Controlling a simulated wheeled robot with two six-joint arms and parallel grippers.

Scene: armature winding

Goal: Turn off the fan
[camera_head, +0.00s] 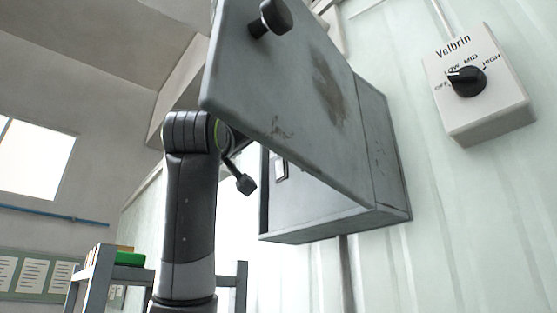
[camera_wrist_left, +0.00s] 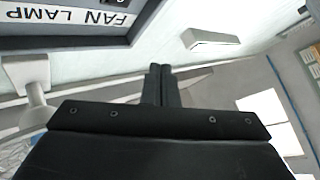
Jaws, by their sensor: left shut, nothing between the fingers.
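A grey metal box (camera_head: 330,228) is mounted on the wall in the head view. Its door (camera_head: 290,95) stands open toward me, with a dark knob (camera_head: 272,18) on its face. A small switch (camera_head: 281,170) shows inside the box, partly behind the door. In the left wrist view, an upside-down label reading FAN LAMP (camera_wrist_left: 70,17) shows at the top left. My left gripper (camera_wrist_left: 160,72) is shut and empty, below and right of the label in that view. The door hides it in the head view. My right gripper is in neither view.
A white Velbrin dial box (camera_head: 480,110) with a black knob (camera_head: 467,82), marked OFF, LOW, MID and HIGH, hangs right of the metal box. Its pointer faces left, near LOW and OFF. A grey rack (camera_head: 92,275) stands at lower left. A pale knob-like part (camera_wrist_left: 35,95) shows in the wrist view.

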